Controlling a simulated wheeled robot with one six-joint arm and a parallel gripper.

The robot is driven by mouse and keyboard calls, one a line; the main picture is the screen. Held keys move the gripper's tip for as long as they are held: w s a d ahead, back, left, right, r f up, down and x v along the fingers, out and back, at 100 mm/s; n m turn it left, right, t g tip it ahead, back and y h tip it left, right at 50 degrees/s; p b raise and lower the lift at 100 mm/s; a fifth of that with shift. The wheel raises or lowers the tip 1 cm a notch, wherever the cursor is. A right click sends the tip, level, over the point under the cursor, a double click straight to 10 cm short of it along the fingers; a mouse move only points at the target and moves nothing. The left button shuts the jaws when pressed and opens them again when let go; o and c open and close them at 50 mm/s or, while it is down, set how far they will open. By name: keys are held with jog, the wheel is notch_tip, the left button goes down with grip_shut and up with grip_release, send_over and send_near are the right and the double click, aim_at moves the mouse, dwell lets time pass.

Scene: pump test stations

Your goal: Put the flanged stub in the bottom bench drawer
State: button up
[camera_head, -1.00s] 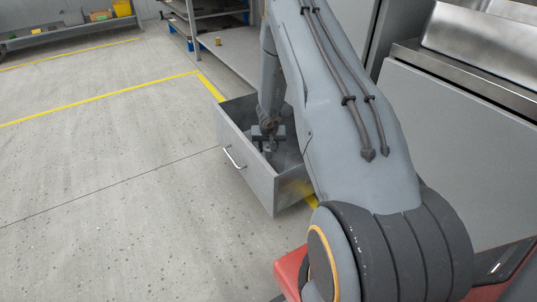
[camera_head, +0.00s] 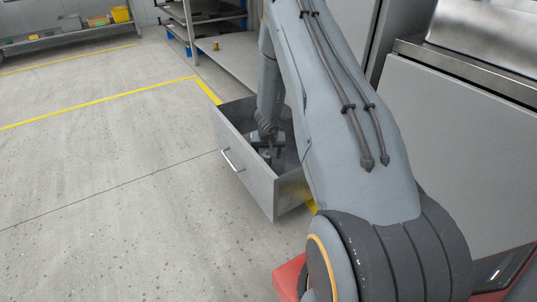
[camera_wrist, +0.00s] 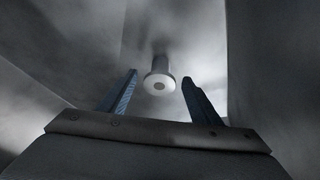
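The flanged stub (camera_wrist: 159,76) shows in the wrist view as a short grey cylinder with a pale round flange that has a dark centre. My gripper (camera_wrist: 160,80) is open; its two blue-grey fingers stand either side of the stub, with a visible gap on both sides. In the head view, my gripper (camera_head: 269,151) is down inside the pulled-out grey bench drawer (camera_head: 245,170). The stub cannot be made out there. The drawer's front panel with its silver handle faces left, and my arm hides part of its right side.
Open floor lies left of the drawer, with yellow lines. A low bench with bins (camera_head: 121,14) is at the far left. A large grey cabinet (camera_head: 455,130) stands at right.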

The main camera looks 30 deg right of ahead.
jog(key=shift+r, duration=0.15)
jog(key=p+v, duration=0.7)
jog(key=v, duration=0.5)
jog(key=shift+p, duration=0.35)
